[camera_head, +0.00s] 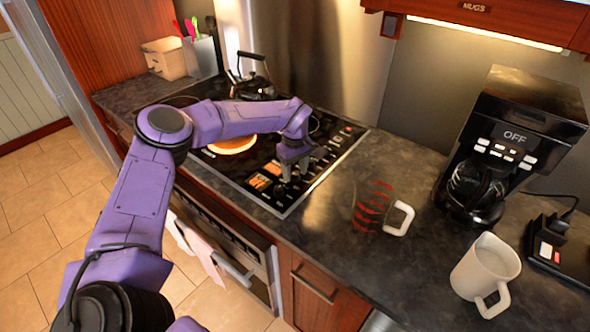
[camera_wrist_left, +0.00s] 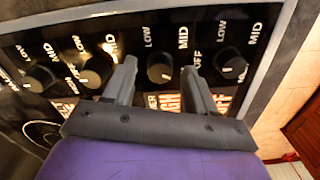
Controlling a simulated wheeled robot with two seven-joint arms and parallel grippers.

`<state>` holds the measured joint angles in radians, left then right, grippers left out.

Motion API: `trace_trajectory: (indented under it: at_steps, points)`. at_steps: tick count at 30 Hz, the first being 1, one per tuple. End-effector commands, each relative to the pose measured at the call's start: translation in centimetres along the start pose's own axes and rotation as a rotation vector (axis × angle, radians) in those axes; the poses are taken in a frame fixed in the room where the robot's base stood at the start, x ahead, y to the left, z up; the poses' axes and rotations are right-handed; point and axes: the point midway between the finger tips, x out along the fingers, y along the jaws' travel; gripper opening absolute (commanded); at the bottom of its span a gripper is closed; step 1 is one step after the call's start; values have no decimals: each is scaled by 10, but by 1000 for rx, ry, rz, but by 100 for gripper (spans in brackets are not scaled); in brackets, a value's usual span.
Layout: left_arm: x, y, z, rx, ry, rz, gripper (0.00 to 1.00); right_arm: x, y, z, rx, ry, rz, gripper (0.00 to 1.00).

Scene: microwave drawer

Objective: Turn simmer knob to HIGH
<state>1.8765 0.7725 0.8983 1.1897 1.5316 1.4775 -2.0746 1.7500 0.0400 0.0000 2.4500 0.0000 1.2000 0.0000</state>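The black cooktop (camera_head: 262,190) is at the middle of the head view, with a glowing orange burner. My left gripper (camera_head: 294,172) is lowered over its control strip and hides part of the knobs there. In the left wrist view, a row of black knobs lies on the strip. My left gripper's two fingers (camera_wrist_left: 158,68) are open, one on either side of one knob (camera_wrist_left: 160,69), with visible gaps. Below this knob, lettering ending in "ER" and part of "HIGH" show between the fingers, partly covered. Whether the fingertips reach down beside the knob cannot be told. My right gripper is not in view.
A glass measuring cup with red marks (camera_head: 370,207) stands on the counter right of the cooktop. A white mug (camera_head: 485,268) and a black coffee maker (camera_head: 515,135) are farther right. A kettle (camera_head: 252,85) stands at the cooktop's back.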

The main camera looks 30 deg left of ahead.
Motion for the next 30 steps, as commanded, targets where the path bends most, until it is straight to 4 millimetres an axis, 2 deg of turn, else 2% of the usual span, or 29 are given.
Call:
trace_trajectory:
  at_steps: [4, 7, 15, 18, 22, 30]
  points:
    - [-3, 0, 0, 0, 0, 0, 56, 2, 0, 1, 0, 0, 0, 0]
    - [-16, 1, 0, -1, 1, 3, 56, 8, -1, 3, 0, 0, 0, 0]
    - [-79, 0, -1, -1, 2, 4, 56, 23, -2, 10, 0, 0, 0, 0]
    - [-95, 0, -1, -2, 1, 2, 56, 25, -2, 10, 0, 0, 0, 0]
    - [-104, 0, -1, -1, 0, -1, 56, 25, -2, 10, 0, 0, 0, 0]
    - [-105, -1, -1, 0, -1, -1, 56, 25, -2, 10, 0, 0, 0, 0]
